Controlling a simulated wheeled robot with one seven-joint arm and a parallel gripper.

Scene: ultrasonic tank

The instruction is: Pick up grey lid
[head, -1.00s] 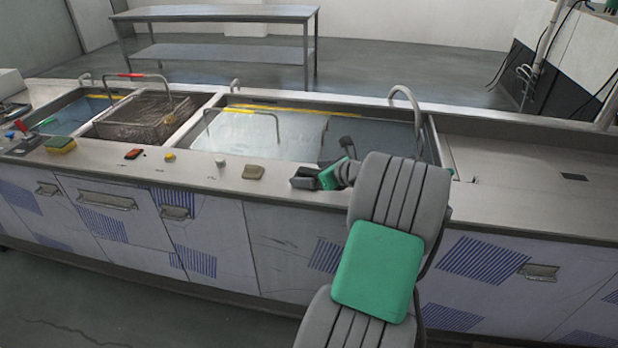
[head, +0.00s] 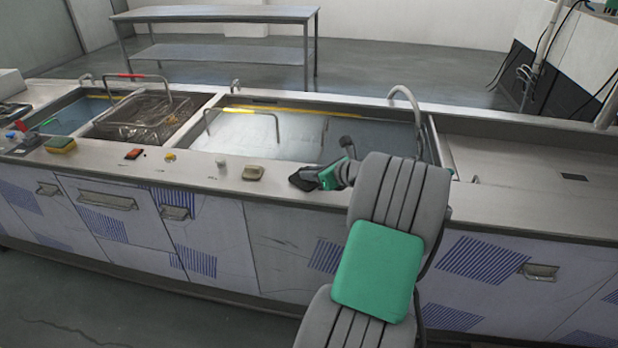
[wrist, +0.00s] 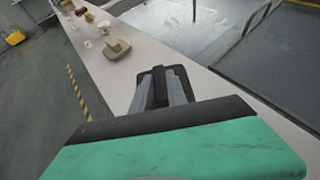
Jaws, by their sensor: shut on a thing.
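My gripper (head: 304,178) is over the front ledge of the counter, right of a small tan block. In the wrist view its two grey fingers (wrist: 161,82) are closed together, with a dark grey piece between them. I take this dark piece to be the grey lid (wrist: 158,78), but it is small and mostly hidden by the fingers. In the head view the gripper's end shows as a dark grey shape close to the ledge. I cannot tell whether it touches the surface.
The tan block (head: 253,173) and a small white piece (head: 221,161) stand left on the ledge (head: 275,190). Behind lies the water-filled tank (head: 350,137) with a metal handle. A wire basket (head: 135,117) is further left. The right counter (head: 520,175) is largely bare.

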